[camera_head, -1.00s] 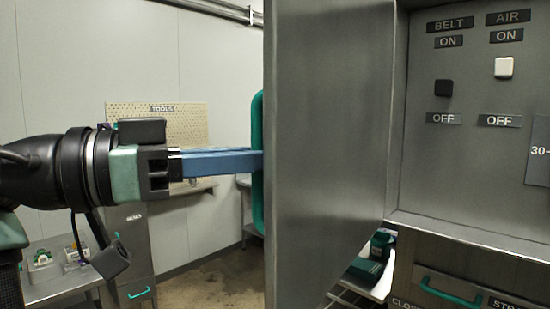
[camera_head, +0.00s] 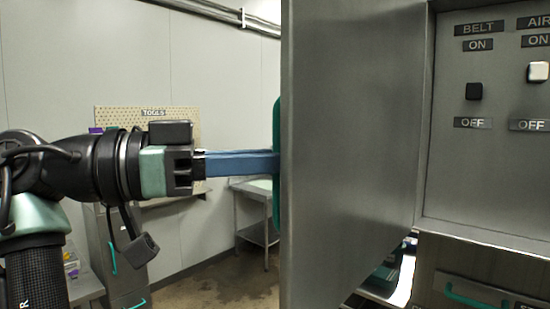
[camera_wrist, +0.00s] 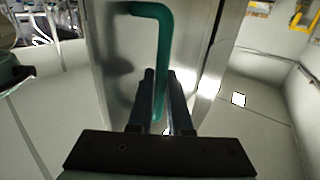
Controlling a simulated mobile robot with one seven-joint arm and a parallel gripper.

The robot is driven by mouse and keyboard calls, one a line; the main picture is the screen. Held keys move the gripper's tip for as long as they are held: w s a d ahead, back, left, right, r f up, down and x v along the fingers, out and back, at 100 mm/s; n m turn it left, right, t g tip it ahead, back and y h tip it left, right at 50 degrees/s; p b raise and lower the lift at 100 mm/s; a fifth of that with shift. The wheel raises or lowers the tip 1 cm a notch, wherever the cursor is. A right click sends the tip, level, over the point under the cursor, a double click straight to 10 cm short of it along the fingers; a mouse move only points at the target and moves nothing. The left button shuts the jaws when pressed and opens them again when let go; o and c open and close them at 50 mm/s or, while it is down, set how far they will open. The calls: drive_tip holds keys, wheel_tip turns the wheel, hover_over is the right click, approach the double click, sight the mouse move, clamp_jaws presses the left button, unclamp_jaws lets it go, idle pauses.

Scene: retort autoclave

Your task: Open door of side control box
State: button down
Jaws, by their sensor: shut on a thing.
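The control box door (camera_head: 352,150) is a grey metal panel, swung open and standing out from the box (camera_head: 515,190) in the head view. Its green handle (camera_head: 277,165) shows at the door's left edge, partly hidden behind the door. My gripper (camera_head: 278,163) reaches it from the left with its blue fingers, whose tips are hidden by the handle and door. In the wrist view, the green handle (camera_wrist: 160,60) runs down between the two fingers of my gripper (camera_wrist: 162,85), which is shut on it. The door face (camera_wrist: 120,60) lies just beyond.
Inside the box are a black belt switch (camera_head: 474,91) and a white air switch (camera_head: 538,71). A tool pegboard (camera_head: 120,117) hangs on the back wall. A metal table (camera_head: 250,200) stands behind the door. Bare floor shows at lower middle.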

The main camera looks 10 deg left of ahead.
drive_tip(key=shift+d, duration=0.1)
drive_tip(key=c, duration=0.8)
unclamp_jaws()
drive_tip(key=shift+w+d, duration=0.15)
drive_tip(key=shift+w, duration=0.05)
drive_tip(key=shift+c, duration=0.2)
drive_tip(key=shift+s+a, duration=0.15)
drive_tip(key=shift+a, duration=0.05)
drive_tip(key=b+v, duration=0.4)
drive_tip(key=v, duration=0.9)
